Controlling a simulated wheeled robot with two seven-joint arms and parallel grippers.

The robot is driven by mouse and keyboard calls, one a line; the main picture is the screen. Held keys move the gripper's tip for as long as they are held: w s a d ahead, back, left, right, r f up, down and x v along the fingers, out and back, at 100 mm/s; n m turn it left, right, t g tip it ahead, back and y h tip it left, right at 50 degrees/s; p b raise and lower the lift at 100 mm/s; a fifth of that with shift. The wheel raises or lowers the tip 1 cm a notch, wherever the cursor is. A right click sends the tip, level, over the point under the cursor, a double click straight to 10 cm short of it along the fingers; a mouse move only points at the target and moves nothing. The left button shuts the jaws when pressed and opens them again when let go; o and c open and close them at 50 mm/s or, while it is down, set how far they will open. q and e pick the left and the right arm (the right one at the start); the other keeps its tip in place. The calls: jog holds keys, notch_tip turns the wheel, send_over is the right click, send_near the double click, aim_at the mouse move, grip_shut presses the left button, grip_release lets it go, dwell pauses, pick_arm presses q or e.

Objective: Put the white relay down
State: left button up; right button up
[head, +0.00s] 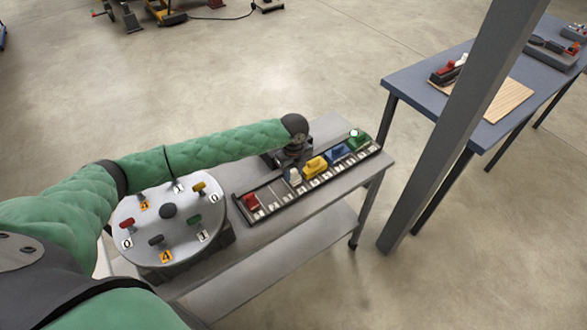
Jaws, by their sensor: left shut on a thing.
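The white relay (294,177) is at the long dark rack (272,208) on the grey bench, between the red relay (251,202) and the yellow relay (316,166). My left gripper (292,166) reaches over the rack's far side and is shut on the white relay, pointing down. The gripper hides the relay's top and back. I cannot tell whether its base is seated in the rack or just above it. A blue relay (338,155) and a green relay (358,140) stand further right in the rack. My right gripper is not in view.
A round grey plate (175,242) with several coloured handles and number labels stands left on the bench (330,198), under my left arm. A grey post (450,130) rises to the right. Behind it is a blue-topped table (415,85) with a wooden board (508,103).

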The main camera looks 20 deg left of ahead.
aim_at(294, 170)
pick_arm(q)
jog(key=shift+f, duration=0.15)
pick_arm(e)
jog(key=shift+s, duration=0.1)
pick_arm(q)
jog(key=shift+f, duration=0.1)
jog(key=o, duration=0.7)
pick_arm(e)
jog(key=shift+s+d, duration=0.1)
pick_arm(q)
jog(key=shift+r, duration=0.25)
notch_tip(294, 170, up, 4)
jog(key=shift+f+b, duration=0.15)
jog(key=shift+b, duration=1.1)
notch_tip(294, 170, up, 6)
jog(key=shift+r+b, duration=0.25)
jog(key=shift+b, duration=0.9)
jog(key=shift+r, duration=0.8)
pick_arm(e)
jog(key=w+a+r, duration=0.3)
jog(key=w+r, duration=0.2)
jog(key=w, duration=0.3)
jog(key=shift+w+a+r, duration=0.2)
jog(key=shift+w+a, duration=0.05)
